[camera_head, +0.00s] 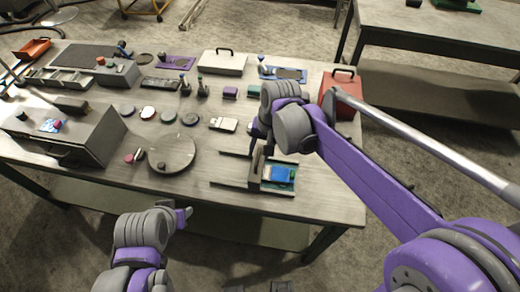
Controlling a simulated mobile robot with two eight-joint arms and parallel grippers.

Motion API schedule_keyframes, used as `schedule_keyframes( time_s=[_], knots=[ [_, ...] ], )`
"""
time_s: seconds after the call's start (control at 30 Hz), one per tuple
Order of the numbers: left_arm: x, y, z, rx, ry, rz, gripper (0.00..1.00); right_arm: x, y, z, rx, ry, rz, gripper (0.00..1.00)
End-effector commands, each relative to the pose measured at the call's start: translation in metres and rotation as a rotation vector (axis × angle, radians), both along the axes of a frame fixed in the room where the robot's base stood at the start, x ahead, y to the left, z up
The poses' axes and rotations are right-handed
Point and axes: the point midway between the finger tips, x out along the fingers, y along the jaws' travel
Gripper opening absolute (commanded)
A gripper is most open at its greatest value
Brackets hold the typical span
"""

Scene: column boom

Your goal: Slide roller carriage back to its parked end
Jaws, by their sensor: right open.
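A low dark device with two parallel rails (228,185) lies near the front edge of the table. A dark green block with a bright blue top (279,174) sits at its right end. This looks like the roller carriage, but I cannot be sure. My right gripper (258,132) is open, just above and behind this block. Its fingers are partly hidden by my wrist, and I cannot tell whether they touch anything. My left gripper (184,216) is low, in front of the table edge, apart from the device. Its jaws are too small to read.
A round grey turntable (171,153) stands left of the device, and a grey box (92,140) farther left. A red case (344,92) stands behind my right forearm. Several small discs and tools lie across the table's middle. A second table (440,30) is at the back right.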

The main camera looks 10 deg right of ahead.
Motion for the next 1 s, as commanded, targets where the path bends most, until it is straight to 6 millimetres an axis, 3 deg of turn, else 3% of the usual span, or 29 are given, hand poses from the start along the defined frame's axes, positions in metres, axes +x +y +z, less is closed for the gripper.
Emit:
schedule_keyframes(
  time_s=[0.17,0.4,0.43,1.0],
  knots=[
    [0.0001,0.0,0.0002,0.0,0.0,0.0,0.43,0.0,0.0001,0.0002,0.0,0.0,0.0,0.43],
    [0.0,0.0,0.0001,0.0,0.0,0.0,0.43,0.0,-0.0001,0.0003,0.0,0.0,0.001,0.02],
    [0.0,0.0,0.0001,0.0,0.0,0.0,0.43,0.0,-0.0001,0.0004,0.0,0.0,0.001,0.0],
    [0.0001,0.0,0.0002,0.0,0.0,0.0,0.43,0.0,-0.0001,0.0005,0.0,0.0,0.001,0.0]
  ],
)
